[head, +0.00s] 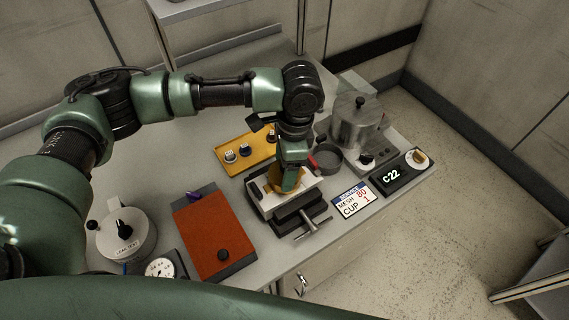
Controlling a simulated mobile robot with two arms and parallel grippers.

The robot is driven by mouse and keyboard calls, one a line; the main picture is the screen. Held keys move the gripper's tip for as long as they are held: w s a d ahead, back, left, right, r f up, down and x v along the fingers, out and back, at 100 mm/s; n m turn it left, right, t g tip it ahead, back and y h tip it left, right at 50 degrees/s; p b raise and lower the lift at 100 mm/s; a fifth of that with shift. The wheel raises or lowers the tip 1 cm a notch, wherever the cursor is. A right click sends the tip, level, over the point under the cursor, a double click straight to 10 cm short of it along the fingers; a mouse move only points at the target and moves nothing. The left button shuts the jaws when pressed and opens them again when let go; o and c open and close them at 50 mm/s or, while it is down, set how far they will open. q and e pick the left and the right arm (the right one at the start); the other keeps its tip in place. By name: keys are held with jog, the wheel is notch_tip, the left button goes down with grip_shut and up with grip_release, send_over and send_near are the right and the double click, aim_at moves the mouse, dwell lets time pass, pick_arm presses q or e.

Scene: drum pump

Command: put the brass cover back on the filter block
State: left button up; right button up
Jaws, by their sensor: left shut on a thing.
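My left gripper (289,183) reaches down from above, over the vise (300,214) near the table's front edge. It is shut on the brass cover (272,187), of which only yellow-gold edges show around the fingers. The pale filter block (258,197) sits in the vise jaws, directly below the gripper and mostly hidden. I cannot tell whether the cover touches the block or is just above it. My right gripper is not in view.
A yellow tray (226,157) with several small fittings lies behind. An orange mat (205,236) lies left, a service card (354,200) right. A black C22 display (392,178), a metal pot (357,122) and a dark cup (328,158) stand further right. A leak tester (127,241) stands far left.

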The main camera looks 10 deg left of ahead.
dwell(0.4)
pick_arm(q)
jog(key=o, duration=1.7)
jog(key=shift+o, duration=0.2)
jog(key=shift+r, duration=0.1)
notch_tip(320, 180, up, 8)
jog(key=p, duration=0.9)
